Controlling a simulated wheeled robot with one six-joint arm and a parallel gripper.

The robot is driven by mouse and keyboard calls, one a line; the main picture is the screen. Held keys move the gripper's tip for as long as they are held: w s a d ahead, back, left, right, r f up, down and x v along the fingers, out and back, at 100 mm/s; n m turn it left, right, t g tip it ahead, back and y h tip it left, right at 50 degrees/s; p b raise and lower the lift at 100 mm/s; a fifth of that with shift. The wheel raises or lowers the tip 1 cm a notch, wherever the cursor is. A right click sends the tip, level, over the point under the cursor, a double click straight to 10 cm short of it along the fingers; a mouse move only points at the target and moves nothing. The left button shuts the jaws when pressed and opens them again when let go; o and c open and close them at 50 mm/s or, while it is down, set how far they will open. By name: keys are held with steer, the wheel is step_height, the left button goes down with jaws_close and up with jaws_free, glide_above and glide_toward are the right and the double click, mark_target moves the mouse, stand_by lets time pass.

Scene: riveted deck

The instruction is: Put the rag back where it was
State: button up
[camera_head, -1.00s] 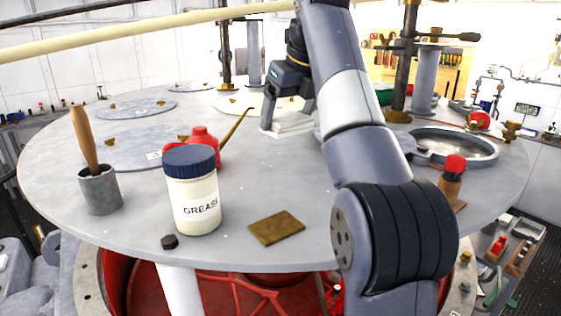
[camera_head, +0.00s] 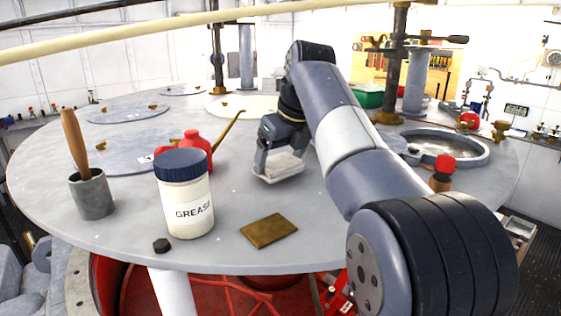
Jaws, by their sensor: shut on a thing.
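The rag (camera_head: 281,168) is a white folded cloth. It shows low between the fingers of my gripper (camera_head: 280,165), near the middle of the round grey deck (camera_head: 330,215). My gripper points down and is shut on the rag. The rag looks slightly tilted and just above the deck or touching it; I cannot tell which. Part of it is hidden behind the near finger.
A white grease jar (camera_head: 184,198), a red oil can (camera_head: 197,148) with a long spout and a grey cup (camera_head: 91,194) with a wooden handle stand left. A brown plate (camera_head: 269,231) lies in front.

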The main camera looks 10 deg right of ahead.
steer(key=shift+f, duration=0.55)
steer(key=shift+f, duration=0.15)
steer(key=o, duration=0.8)
steer(key=v, duration=1.2)
